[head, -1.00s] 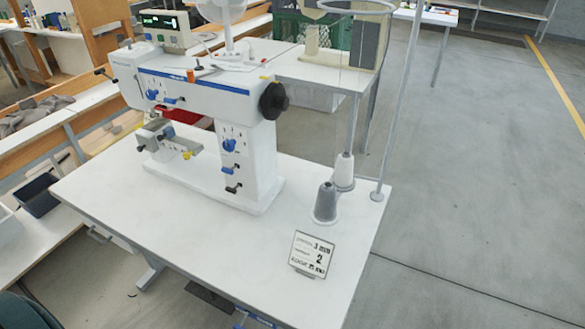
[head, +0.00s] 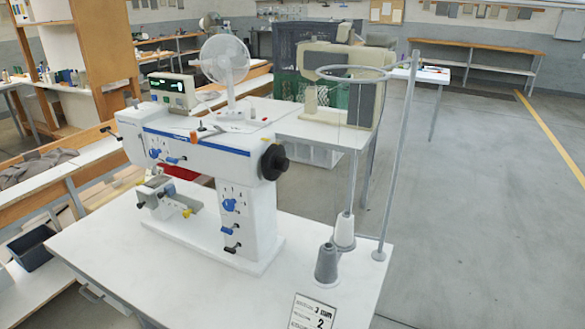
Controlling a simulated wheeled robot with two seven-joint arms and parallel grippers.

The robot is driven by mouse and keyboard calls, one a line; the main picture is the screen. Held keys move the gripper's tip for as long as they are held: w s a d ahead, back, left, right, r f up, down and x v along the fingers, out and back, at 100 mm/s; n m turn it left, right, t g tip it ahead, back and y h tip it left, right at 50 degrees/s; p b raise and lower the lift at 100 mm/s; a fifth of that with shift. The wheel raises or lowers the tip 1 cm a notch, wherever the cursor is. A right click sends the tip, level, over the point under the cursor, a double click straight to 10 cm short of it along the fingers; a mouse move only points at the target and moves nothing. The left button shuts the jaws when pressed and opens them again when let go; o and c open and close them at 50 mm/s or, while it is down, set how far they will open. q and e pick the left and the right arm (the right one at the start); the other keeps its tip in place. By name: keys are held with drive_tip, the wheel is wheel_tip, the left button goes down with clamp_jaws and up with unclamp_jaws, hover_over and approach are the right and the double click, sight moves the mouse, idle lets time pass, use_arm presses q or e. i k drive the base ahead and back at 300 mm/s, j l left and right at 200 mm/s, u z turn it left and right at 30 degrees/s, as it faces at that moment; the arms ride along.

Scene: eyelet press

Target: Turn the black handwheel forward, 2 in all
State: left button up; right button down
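The black handwheel (head: 274,162) sits on the right end of the white eyelet press (head: 205,152), above its column. It is a dark round disc with a protruding hub, and nothing touches it. The press stands on a white table (head: 185,283). Blue knobs and small dark levers show on its front. A small card (head: 312,312) on the table's front edge shows a 3 and a 2, partly cut off by the bottom of the picture. Neither of my grippers is in the head view.
Two thread cones, one grey (head: 327,264) and one white (head: 344,231), stand right of the press beside a tall thread-stand pole (head: 399,160). A display box (head: 172,92) and a white fan (head: 225,62) are behind it. Open floor lies to the right.

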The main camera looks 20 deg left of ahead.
sight(275, 162)
drive_tip(key=i+l, duration=0.1)
drive_tip(key=l, duration=0.8)
drive_tip(key=i+l, duration=0.15)
drive_tip(key=l, duration=0.35)
